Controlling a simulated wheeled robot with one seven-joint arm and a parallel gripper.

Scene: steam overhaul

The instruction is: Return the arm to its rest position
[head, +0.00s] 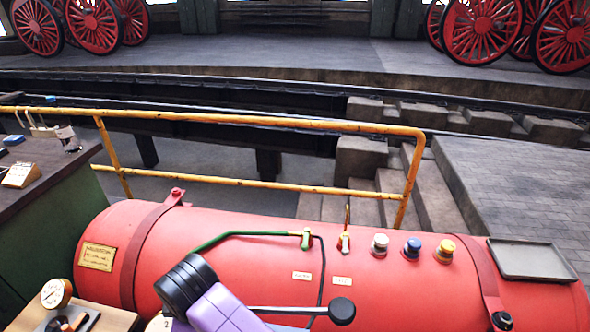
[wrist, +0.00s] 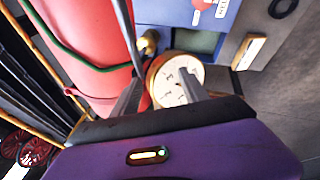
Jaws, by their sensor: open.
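My gripper (wrist: 157,92) is open in the wrist view, with its two dark fingers spread apart. A round, white-faced gauge with a brass rim (wrist: 168,82) shows beyond and partly behind the right finger. I cannot tell how far it is from the fingertips, and nothing is clearly held. In the head view, my purple and black arm is at the bottom, in front of the red tank (head: 225,218). My fingers cannot be made out there. The tank also shows at the upper left of the wrist view (wrist: 82,30).
A yellow railing (head: 270,121) runs behind the tank. A black-knobbed lever (head: 342,310) crosses the tank's front. A grey tray (head: 533,260) and several valves and knobs are on top. A gauge (head: 56,293) stands at bottom left, near a dark workbench (head: 60,180).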

